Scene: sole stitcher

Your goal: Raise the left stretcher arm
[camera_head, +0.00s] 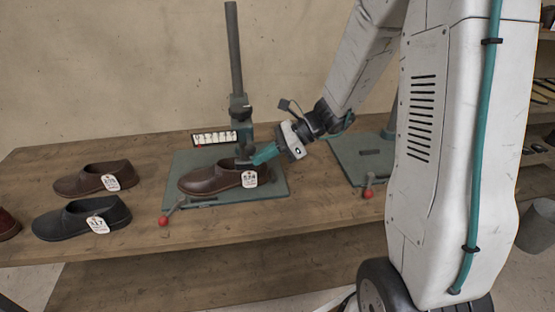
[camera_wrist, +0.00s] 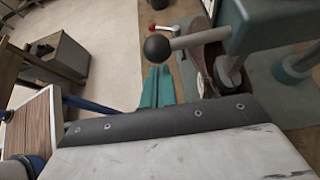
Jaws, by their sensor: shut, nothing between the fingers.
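The left stretcher has a green-grey base plate (camera_head: 278,188), a tall dark post (camera_head: 234,45) and a teal-grey head (camera_head: 240,122) low on the post. A brown shoe (camera_head: 208,181) with a white tag sits on the plate under the head. My gripper (camera_head: 256,158) is beside the head, just above the shoe's heel end. In the wrist view its teal fingers (camera_wrist: 157,88) are together and empty. A black ball knob (camera_wrist: 157,46) on a grey rod shows near the fingertips, beside the teal-grey head (camera_wrist: 275,22). I cannot tell whether the fingers touch it.
A red-knobbed lever (camera_head: 164,220) is at the plate's front left. A second stretcher plate (camera_head: 372,165) with a red knob (camera_head: 368,193) stands to the right, partly behind my arm. Brown (camera_head: 92,181) and black (camera_head: 72,220) shoes stand on the wooden table (camera_head: 300,215) at left.

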